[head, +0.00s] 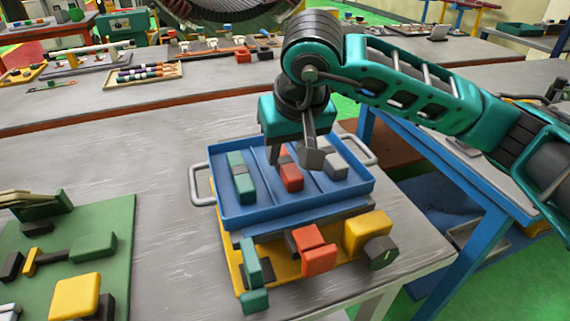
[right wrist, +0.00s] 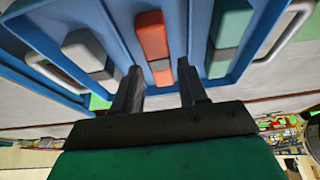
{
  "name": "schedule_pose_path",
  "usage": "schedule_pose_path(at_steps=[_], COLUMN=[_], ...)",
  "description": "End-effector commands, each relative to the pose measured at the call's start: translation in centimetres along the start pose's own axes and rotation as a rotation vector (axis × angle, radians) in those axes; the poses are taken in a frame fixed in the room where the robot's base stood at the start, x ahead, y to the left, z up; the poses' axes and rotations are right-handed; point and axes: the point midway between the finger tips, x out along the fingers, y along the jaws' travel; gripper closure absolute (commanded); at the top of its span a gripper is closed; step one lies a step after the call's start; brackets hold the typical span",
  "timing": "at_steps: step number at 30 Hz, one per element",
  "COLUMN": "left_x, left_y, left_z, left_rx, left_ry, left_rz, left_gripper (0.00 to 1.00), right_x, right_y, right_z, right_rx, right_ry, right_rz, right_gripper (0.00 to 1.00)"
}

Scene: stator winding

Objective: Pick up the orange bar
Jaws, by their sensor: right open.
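The orange bar (head: 291,178), with a grey band, lies in the middle compartment of the blue tray (head: 290,215). It also shows in the right wrist view (right wrist: 151,35), where it appears between and beyond the fingertips. My right gripper (head: 294,158) is open and points down over the tray, partly covering the bar in the head view. My left gripper is not in view.
A teal bar (head: 241,178) and a grey bar (head: 331,165) lie in the tray's side compartments. In front, a yellow stand (head: 285,250) carries teal, orange and yellow blocks. A green mat (head: 120,225) with blocks lies left. The grey table between is clear.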

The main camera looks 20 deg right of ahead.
Motion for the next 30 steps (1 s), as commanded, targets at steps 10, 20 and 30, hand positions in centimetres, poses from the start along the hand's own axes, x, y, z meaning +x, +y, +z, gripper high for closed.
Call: schedule_pose_path(at_steps=[10, 20, 30], left_x=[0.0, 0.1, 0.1], left_y=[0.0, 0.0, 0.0], left_z=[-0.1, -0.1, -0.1], left_rx=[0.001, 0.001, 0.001], left_ry=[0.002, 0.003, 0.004], left_rz=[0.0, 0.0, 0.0], left_gripper=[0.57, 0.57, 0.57], right_x=[2.9, 2.8, 2.8], right_y=[0.1, 0.1, 0.1], right_z=[0.2, 0.2, 0.2], right_rx=[-0.001, -0.001, -0.001], right_ry=[0.0, 0.0, -0.001], right_rz=[-0.001, -0.001, -0.001], right_gripper=[0.57, 0.77, 1.0])
